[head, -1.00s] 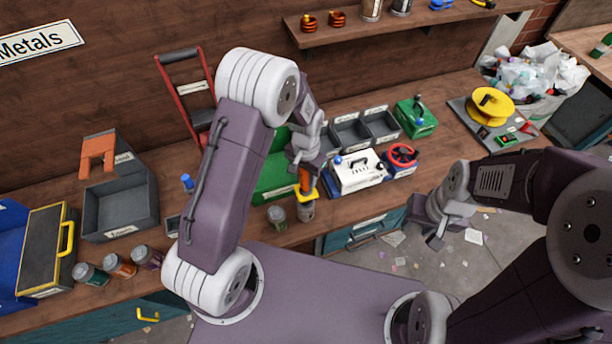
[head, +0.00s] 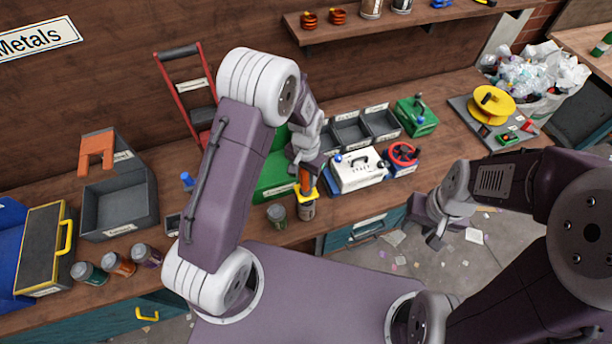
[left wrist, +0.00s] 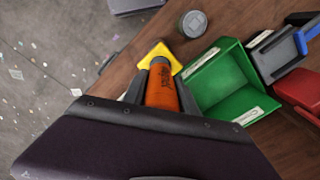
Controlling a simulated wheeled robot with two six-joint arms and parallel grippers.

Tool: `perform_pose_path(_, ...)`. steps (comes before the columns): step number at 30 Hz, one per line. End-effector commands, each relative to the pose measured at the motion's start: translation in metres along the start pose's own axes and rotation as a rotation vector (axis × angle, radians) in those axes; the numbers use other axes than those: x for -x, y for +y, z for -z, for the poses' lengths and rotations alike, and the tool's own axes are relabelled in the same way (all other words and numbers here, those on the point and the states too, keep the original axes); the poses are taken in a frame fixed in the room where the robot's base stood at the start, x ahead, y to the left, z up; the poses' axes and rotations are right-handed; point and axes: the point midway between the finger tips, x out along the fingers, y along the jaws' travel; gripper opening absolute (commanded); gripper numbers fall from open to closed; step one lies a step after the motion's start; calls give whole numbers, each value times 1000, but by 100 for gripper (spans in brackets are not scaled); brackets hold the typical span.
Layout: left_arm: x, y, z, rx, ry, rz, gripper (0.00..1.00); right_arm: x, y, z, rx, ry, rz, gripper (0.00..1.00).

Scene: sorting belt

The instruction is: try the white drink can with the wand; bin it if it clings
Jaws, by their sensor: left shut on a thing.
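My left gripper (head: 306,170) is shut on the wand (head: 305,181), which has an orange handle and a yellow head. The left wrist view shows the orange handle (left wrist: 163,88) between the fingers and the yellow head (left wrist: 160,55) beyond it. A can (head: 307,211) with a pale and brownish side stands upright right under the yellow head; I cannot tell whether they touch, or if it is the white drink can. A greenish can (head: 277,215) stands beside it; a grey can top (left wrist: 192,24) shows in the wrist view. My right gripper (head: 436,232) hangs off the bench; its jaws are unclear.
A green bin (head: 270,190) is partly behind my left arm. Several dark open bins (head: 352,133) and a white box (head: 357,170) are to its right. A grey bin (head: 118,205) and several labelled cans (head: 118,264) are at left. A yellow reel (head: 491,105) is at the back right.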

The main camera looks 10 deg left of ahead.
Motion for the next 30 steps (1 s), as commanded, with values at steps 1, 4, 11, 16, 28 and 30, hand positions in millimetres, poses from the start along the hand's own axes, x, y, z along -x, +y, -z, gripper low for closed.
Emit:
perform_pose_path(1, 0, 0, 0, 0, 1, 0, 0, 0, 0, 0, 0, 0, 0, 36)
perform_pose_path(4, 0, 0, 0, 0, 1, 0, 0, 0, 0, 0, 0, 0, 0, 36)
perform_pose_path(11, 2, 0, 0, 0, 1, 0, 0, 2, 0, 0, 0, 0, 0, 36)
perform_pose_path(16, 12, 0, 0, 0, 1, 0, 0, 10, 0, 1, 0, 0, 0, 36)
perform_pose_path(28, 36, 0, 0, 0, 1, 0, 0, 31, -1, 3, 0, 0, 0, 36)
perform_pose_path(30, 41, 0, 0, 0, 1, 0, 0, 34, -1, 4, 0, 0, 0, 36)
